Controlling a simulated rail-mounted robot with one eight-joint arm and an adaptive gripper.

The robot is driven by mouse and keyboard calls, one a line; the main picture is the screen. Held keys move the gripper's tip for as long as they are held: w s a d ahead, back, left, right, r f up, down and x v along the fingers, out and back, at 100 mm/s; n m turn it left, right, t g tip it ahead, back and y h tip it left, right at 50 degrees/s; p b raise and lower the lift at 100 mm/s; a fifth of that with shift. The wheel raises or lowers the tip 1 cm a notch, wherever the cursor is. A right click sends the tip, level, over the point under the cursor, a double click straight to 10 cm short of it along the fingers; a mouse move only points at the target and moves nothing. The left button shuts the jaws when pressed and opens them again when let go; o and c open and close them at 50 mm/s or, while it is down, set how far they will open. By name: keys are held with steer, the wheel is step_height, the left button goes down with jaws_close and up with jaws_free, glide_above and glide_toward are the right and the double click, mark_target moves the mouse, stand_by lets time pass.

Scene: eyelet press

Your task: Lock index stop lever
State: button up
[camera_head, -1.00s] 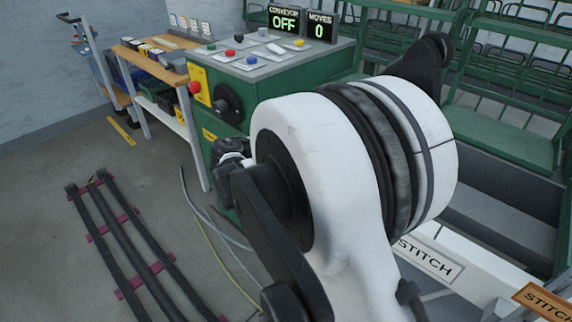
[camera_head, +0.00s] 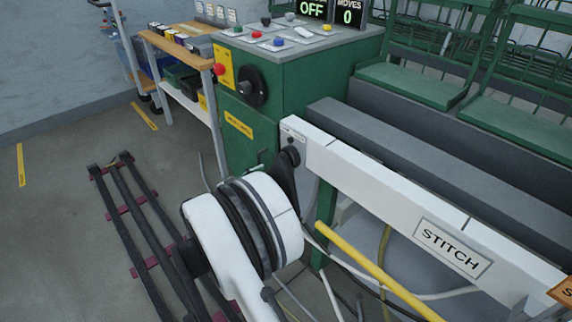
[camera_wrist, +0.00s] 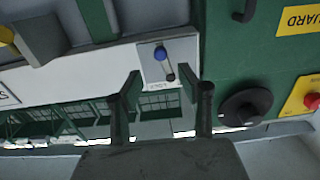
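The index stop lever (camera_wrist: 169,71) shows in the wrist view as a short dark arm with a blue knob (camera_wrist: 160,53), on a pale plate with small upside-down lettering. In the head view this plate (camera_head: 298,139) is at the left end of the white STITCH beam; the lever itself is too small or covered to make out. My gripper (camera_wrist: 158,80) is open and empty in the wrist view, with its two dark fingers apart on either side of the plate's lower part. I cannot tell the remaining depth or any contact.
A green control cabinet (camera_head: 300,85) with a black rotary knob (camera_head: 251,86) and red button (camera_head: 219,69) stands beside the plate. A yellow bar (camera_head: 370,265) and cables lie below the STITCH beam (camera_head: 395,205). Green chair-like racks (camera_head: 410,85) stand behind.

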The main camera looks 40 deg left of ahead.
mark_target(285, 163)
steer(key=w, duration=0.3)
steer(key=w+d+b, duration=0.1)
steer(key=w, duration=0.2)
steer(key=w+b, duration=0.1)
steer(key=w, duration=0.2)
steer(key=shift+w+d, duration=0.4)
steer(key=shift+c, duration=0.3)
jaws_close()
